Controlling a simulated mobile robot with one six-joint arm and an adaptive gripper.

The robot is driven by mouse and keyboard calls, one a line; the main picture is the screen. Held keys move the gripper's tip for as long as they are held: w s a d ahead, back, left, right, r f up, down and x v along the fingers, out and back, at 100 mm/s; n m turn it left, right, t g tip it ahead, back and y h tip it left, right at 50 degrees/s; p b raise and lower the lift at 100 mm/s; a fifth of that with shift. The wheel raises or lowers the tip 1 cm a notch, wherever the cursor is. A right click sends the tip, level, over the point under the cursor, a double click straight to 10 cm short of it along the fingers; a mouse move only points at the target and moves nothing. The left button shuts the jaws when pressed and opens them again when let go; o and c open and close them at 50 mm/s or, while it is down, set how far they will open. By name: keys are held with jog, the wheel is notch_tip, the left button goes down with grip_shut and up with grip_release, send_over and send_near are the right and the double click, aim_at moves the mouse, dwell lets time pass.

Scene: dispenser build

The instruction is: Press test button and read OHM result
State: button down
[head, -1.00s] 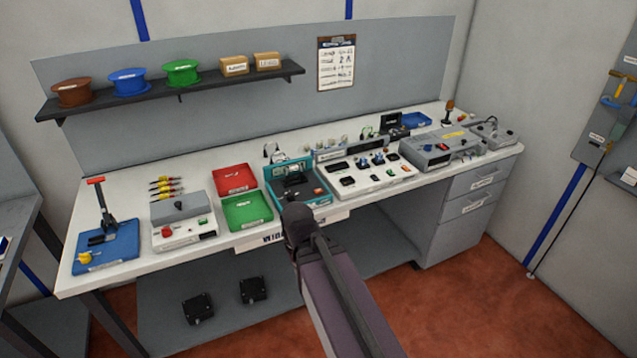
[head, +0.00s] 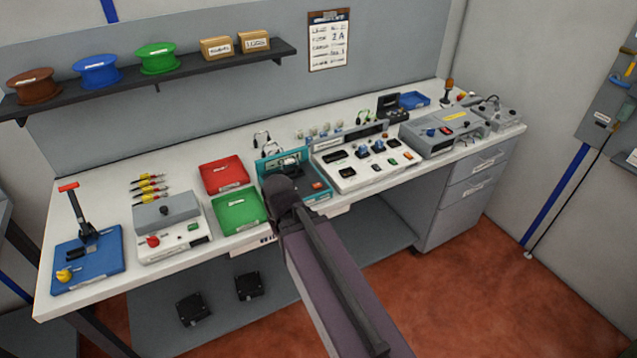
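A teal fixture (head: 322,196) with a small orange-red button-like part (head: 317,185) stands at the middle of the bench's front edge. My arm reaches up from the bottom of the head view and ends in front of this fixture, covering its left part. My gripper is hidden behind the arm's end, so its fingers do not show. Right of the fixture is a white panel (head: 345,172) with dark windows and several coloured controls. Behind it stands a long grey unit with a dark display strip (head: 371,131). No reading or OHM label is legible, and I cannot tell which control is the test button.
A red tray (head: 222,177) and a green tray (head: 238,212) lie left of the fixture. Further left are a grey-white box with a red knob (head: 152,241) and a blue-based lever press (head: 88,262). A grey instrument (head: 440,135) stands at right. Bare bench shows behind the trays.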

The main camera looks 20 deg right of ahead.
jog(key=shift+a, duration=0.3)
jog(key=shift+a, duration=0.1)
notch_tip(320, 180, up, 2)
jog(key=r+m+t+y+b, duration=0.1)
jog(key=m+t+b, duration=0.2)
jog(key=m+t, duration=0.5)
send_over(318, 186)
jog(key=t, duration=0.1)
jog(key=shift+w+f+n, duration=0.1)
jog(key=shift+f+n, duration=0.15)
jog(key=shift+n, duration=0.15)
jog(key=shift+f, duration=0.15)
notch_tip(318, 186, down, 8)
jog(key=b, duration=0.9)
jog(key=shift+f, duration=0.25)
